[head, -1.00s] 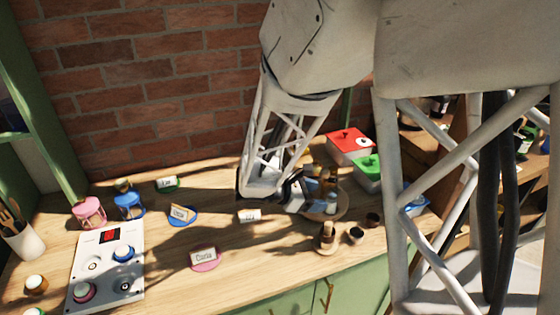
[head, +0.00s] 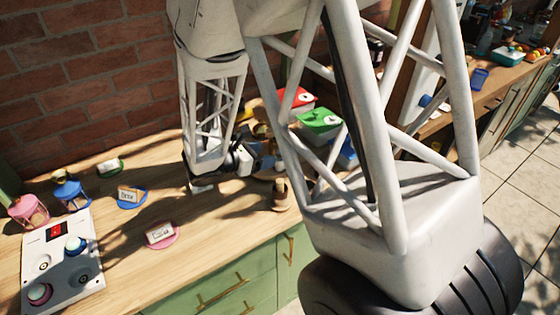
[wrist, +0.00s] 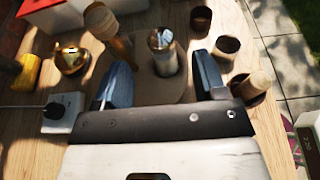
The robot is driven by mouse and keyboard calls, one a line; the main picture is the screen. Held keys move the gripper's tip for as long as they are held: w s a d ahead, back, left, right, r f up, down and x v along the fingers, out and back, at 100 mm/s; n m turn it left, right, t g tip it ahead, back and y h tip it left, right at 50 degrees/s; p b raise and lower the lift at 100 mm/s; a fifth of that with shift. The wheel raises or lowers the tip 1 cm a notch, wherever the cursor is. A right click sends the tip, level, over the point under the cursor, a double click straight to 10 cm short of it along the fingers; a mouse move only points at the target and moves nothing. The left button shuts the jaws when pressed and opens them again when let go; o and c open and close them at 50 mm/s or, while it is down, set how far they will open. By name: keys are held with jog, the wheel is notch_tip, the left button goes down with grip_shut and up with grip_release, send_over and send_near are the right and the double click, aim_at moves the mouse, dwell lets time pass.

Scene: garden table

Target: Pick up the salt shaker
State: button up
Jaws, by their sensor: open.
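A pale shaker with a metal top, which looks like the salt shaker (wrist: 163,57), stands upright on a round wooden board (wrist: 145,88) in the wrist view. My gripper (wrist: 161,68) is open, with one blue finger to each side of the shaker. The shaker is between and slightly beyond the fingertips, and I see no contact. In the head view my gripper (head: 250,160) is low over the counter, and my arm hides the shaker there.
A wooden mill (wrist: 106,28) stands close left of the shaker. Dark cups (wrist: 226,47) and a wood-topped jar (wrist: 250,87) stand to the right. A brass pot (wrist: 72,58) is further left. Red (head: 297,99) and green (head: 319,119) boxes stand behind.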

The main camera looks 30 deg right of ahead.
aim_at(276, 152)
jog(key=shift+d+f, duration=0.2)
jog(key=shift+d, duration=0.45)
jog(key=shift+d, duration=0.1)
jog(key=shift+x, duration=2.5)
jog(key=c, duration=1)
jog(key=shift+r, duration=0.15)
jog(key=shift+r, duration=4.95)
